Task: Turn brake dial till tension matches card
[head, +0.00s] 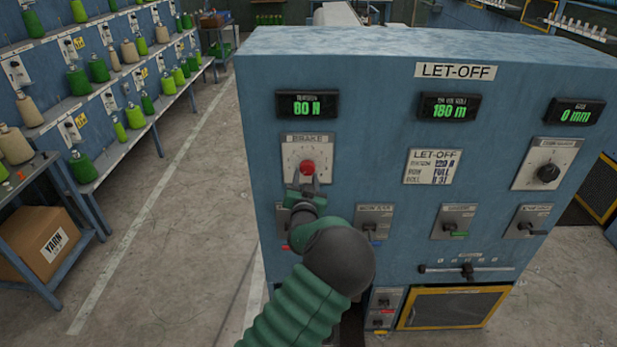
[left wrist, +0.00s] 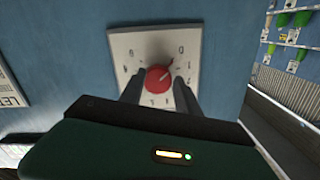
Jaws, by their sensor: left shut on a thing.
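The brake dial is a red knob (head: 307,167) on a pale square plate marked BRAKE on the blue LET-OFF panel (head: 395,115). My left gripper (head: 307,178) reaches up to it and is shut on the knob. In the left wrist view the red knob (left wrist: 158,78) sits between the two dark fingers (left wrist: 158,88), with dial marks around it. The tension display (head: 308,104) above it appears to read 80 N in green. The LET-OFF card (head: 433,166) is right of the dial; its tension figure is too blurred to read surely. My right gripper is not in view.
Further displays show 180 m (head: 450,107) and 0 mm (head: 575,112). A black knob (head: 547,173) is at the panel's right, with several switches below the dial. Yarn shelves (head: 110,80) stand on the left, with open floor between.

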